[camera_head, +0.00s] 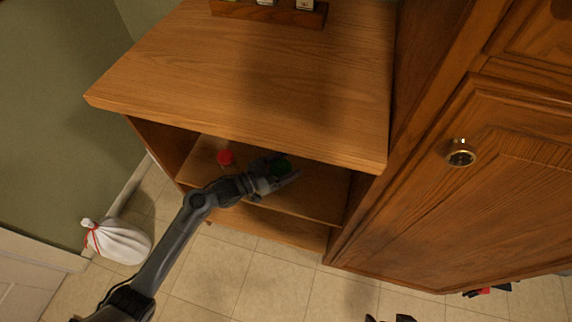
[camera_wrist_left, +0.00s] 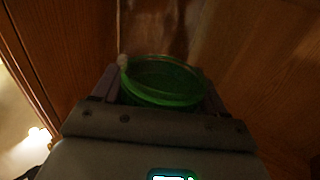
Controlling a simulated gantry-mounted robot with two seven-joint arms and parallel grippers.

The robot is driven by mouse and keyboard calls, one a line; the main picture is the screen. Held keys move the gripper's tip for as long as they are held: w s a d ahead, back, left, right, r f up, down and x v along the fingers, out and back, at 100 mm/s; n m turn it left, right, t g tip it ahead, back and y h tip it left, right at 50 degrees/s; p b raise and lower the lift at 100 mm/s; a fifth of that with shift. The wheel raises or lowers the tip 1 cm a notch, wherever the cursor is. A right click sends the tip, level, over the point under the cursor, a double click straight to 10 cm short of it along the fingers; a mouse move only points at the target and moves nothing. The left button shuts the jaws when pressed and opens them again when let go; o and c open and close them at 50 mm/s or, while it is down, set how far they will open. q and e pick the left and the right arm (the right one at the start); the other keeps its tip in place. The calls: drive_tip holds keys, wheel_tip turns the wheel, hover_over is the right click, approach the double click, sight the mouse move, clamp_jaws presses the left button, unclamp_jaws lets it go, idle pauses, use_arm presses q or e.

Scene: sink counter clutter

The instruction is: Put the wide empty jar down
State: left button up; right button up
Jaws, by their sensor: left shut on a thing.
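The wide jar (camera_wrist_left: 165,82) looks green and round in the left wrist view, with its rim toward the camera. It also shows as a dark green shape (camera_head: 281,167) in the head view. My left gripper (camera_head: 284,173) reaches into the open shelf space under the wooden counter top and is shut on the jar. The fingers lie on either side of it in the left wrist view. The jar's lower part is hidden, so I cannot tell whether it touches the shelf board (camera_head: 312,194).
A red-topped item (camera_head: 225,157) stands on the shelf to the left of my gripper. The counter top (camera_head: 250,75) overhangs the shelf, with a wooden rack (camera_head: 270,12) at its back. A tied white bag (camera_head: 118,242) sits on the floor. A cabinet door (camera_head: 480,185) is at right.

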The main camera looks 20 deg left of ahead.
use_arm(q)
drive_tip(key=o, duration=1.5)
drive_tip(key=shift+f, duration=0.15)
